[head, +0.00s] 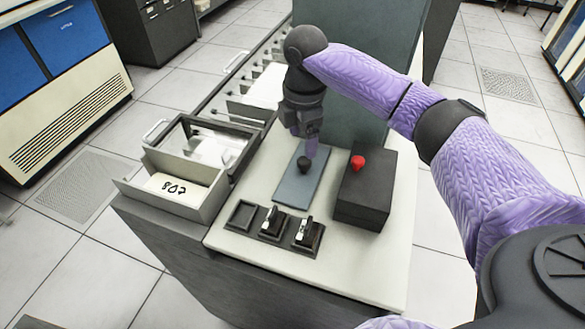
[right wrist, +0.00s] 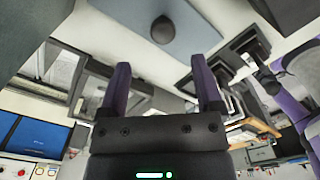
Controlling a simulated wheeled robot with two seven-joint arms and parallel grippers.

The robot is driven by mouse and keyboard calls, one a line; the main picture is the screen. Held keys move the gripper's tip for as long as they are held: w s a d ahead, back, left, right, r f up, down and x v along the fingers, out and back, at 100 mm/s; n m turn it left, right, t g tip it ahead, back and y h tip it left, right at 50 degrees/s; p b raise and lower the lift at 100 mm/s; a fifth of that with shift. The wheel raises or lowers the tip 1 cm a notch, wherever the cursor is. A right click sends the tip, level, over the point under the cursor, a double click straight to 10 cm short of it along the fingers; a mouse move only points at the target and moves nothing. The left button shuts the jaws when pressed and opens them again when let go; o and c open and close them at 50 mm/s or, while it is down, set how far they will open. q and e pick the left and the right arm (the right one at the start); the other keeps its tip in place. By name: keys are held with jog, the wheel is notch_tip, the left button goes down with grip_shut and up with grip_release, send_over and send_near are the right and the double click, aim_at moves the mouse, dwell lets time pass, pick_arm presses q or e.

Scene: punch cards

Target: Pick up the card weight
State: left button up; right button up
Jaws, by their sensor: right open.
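What looks like the card weight is a flat blue-grey plate (head: 291,190) with a round black knob (head: 304,163), lying on the pale machine top. In the right wrist view the plate (right wrist: 195,38) and its knob (right wrist: 163,30) show at the top. My right gripper (head: 312,146) is just above the knob, pointing down. In the right wrist view my right gripper (right wrist: 162,68) is open and empty, its purple fingers apart, with the knob beyond the tips and roughly centred between them. My left gripper is not in view.
A black box (head: 362,198) with a red knob (head: 357,162) stands right of the plate. Small dark holders (head: 273,224) sit in front. A grey tray (head: 180,205) with a marked card (head: 166,186) is at the left. A tall grey-green panel (head: 357,75) rises behind.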

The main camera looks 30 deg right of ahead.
aim_at(304, 160)
jog(key=f, duration=0.4)
jog(key=f+b, duration=0.1)
jog(key=f, duration=0.2)
jog(key=shift+s+d+f, duration=0.1)
jog(key=shift+s+d, duration=0.1)
jog(key=shift+s, duration=0.05)
grip_shut()
